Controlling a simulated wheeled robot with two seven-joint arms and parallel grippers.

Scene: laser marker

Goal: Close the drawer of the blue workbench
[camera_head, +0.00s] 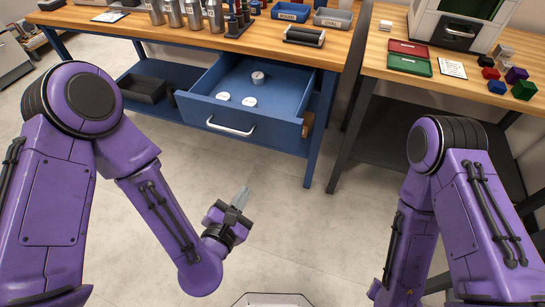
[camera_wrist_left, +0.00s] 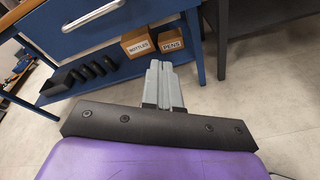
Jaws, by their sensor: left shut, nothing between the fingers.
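The blue workbench (camera_head: 316,140) has a wooden top and stands ahead of me. Its blue drawer (camera_head: 258,128) is pulled open toward me, with a silver handle (camera_head: 230,127) on its front. Several small round metal and white pieces lie inside. My left gripper (camera_head: 241,194) is shut and empty, below and in front of the drawer, apart from it. In the left wrist view its fingers (camera_wrist_left: 163,85) lie together, and the drawer front with its handle (camera_wrist_left: 91,16) shows at upper left. My right arm is at the right, but its gripper is not in view.
A black bin (camera_head: 143,88) and boxes labelled nozzles (camera_wrist_left: 139,43) and pens (camera_wrist_left: 172,42) sit on the lower shelf. Bottles (camera_head: 193,14) and trays stand on the bench top. A second table (camera_head: 378,67) stands at right. The floor before the drawer is clear.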

